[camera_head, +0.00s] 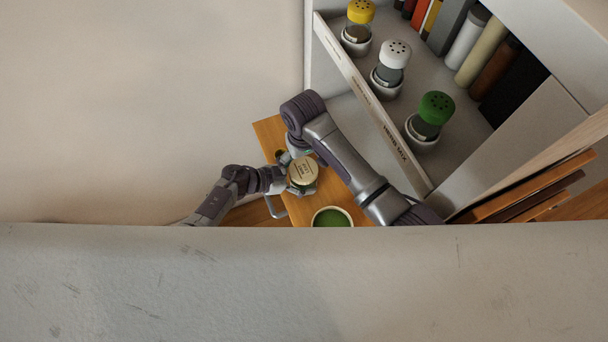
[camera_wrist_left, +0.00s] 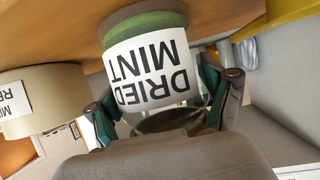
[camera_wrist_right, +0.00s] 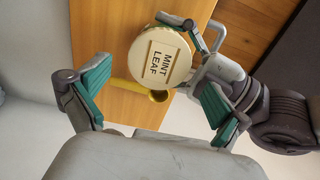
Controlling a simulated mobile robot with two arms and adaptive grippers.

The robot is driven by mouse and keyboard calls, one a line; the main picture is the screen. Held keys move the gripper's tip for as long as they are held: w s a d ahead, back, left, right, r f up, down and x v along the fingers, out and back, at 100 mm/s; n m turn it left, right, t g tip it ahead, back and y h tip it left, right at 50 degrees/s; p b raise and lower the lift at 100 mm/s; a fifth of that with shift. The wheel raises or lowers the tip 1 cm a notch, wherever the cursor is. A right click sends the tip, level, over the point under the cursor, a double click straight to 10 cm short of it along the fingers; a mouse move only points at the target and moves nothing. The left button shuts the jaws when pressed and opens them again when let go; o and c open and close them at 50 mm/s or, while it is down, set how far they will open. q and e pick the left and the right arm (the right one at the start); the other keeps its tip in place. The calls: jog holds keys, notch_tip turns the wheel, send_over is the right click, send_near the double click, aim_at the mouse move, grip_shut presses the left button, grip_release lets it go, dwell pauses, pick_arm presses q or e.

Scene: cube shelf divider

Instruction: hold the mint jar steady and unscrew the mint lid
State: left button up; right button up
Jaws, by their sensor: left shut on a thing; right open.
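The mint jar (camera_wrist_left: 150,65) has a white label reading DRIED MINT and green contents, and stands on the wooden board. The round cream mint lid (camera_wrist_right: 160,56), marked MINT LEAF, sits on top of it; it also shows in the head view (camera_head: 303,171). My left gripper (camera_wrist_left: 160,97) is shut on the jar, one finger on each side below the lid. My right gripper (camera_wrist_right: 153,86) is open and empty, its fingers apart, with the lid ahead between them but nearer the top of the picture. In the head view the right fingertips are hidden by the arm.
A refill jar (camera_wrist_left: 45,95) with green contents (camera_head: 331,217) stands on the wooden board (camera_head: 268,131) close by. A brass-coloured utensil (camera_wrist_right: 138,87) lies beside the mint jar. The shelf (camera_head: 375,115) with yellow-, white- and green-topped shakers and books rises at the right.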

aim_at(304, 169)
jog(key=shift+f, duration=1.85)
